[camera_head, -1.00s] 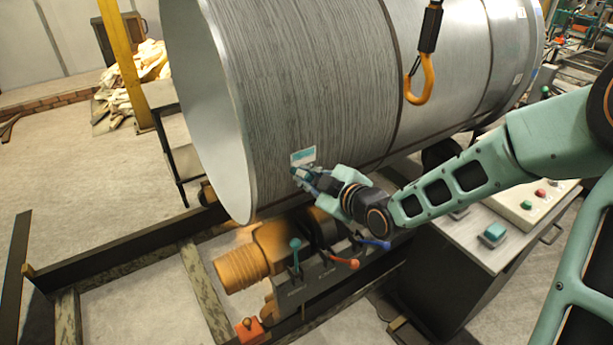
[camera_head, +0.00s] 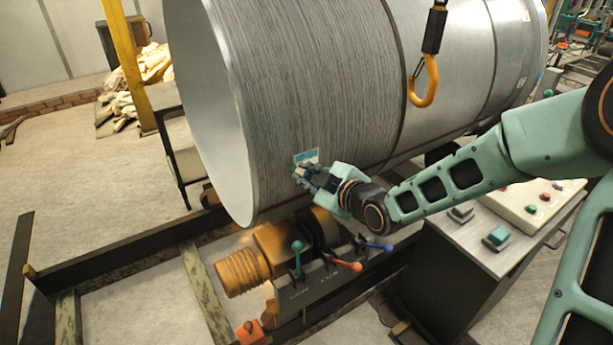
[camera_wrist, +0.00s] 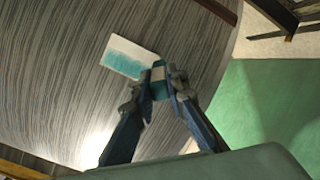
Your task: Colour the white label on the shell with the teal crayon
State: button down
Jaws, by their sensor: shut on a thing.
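The shell (camera_head: 290,80) is a large grey cylinder lying on its side across the head view. A small white label (camera_head: 305,156) sits low on its near side, and it also shows in the wrist view (camera_wrist: 146,51). Part of the label is coloured teal, with white left along one long side. My gripper (camera_head: 302,174) is at the label's lower edge. In the wrist view it (camera_wrist: 156,85) is shut on the teal crayon (camera_wrist: 158,76), which has a pale band. The crayon's end is at the label's right end; I cannot tell whether it touches.
An orange hook (camera_head: 424,82) hangs in front of the shell. Below are an orange motor (camera_head: 243,272) and coloured levers (camera_head: 346,265). A control box (camera_head: 530,205) stands at the right. Open floor (camera_head: 75,210) lies at the left.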

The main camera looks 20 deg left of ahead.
jog(key=shift+w+d+p, duration=1.3)
jog(key=shift+w+d, duration=1.55)
jog(key=shift+w, duration=0.45)
jog(key=shift+s+a+b, duration=1.3)
jog(key=shift+s+b, duration=0.1)
jog(key=shift+s, duration=0.1)
jog(key=shift+s+a+b, duration=1.3)
jog(key=shift+s+b, duration=0.1)
jog(key=shift+s, duration=0.1)
jog(key=shift+s+a, duration=0.3)
jog(key=shift+s, duration=0.05)
jog(key=shift+d, duration=0.1)
jog(key=shift+s+d+p, duration=0.3)
jog(key=shift+s+d, duration=0.65)
jog(key=shift+d, duration=0.2)
jog(key=shift+s+d+p, duration=0.3)
jog(key=shift+s+d, duration=0.65)
jog(key=shift+d, duration=0.2)
